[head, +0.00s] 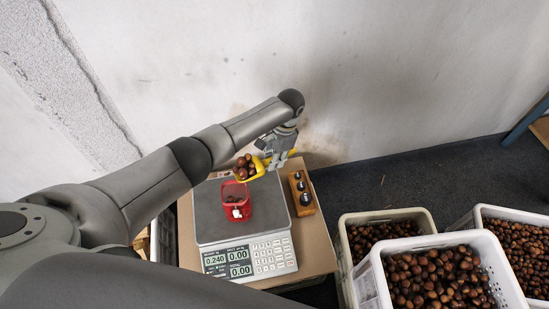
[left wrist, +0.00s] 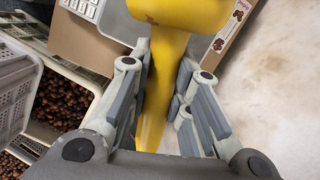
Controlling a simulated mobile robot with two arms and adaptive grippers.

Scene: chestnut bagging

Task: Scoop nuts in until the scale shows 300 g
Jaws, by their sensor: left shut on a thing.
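My left gripper (head: 277,150) is shut on the yellow scoop (head: 257,173). The scoop holds several brown nuts (head: 244,165) and hangs just above the red bag (head: 231,213) on the scale. The left wrist view shows the scoop's yellow handle (left wrist: 163,75) between the fingers (left wrist: 160,95). The bag stands open with nuts inside and a white tag on its front. The scale (head: 215,232) reads 0.240 on its weight display (head: 214,258). My right gripper does not show.
A wooden block with dark round weights (head: 301,194) stands right of the scale. White crates (head: 372,283) of nuts stand at the lower right, with another crate (head: 343,246) behind. A bare wall lies behind the scale.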

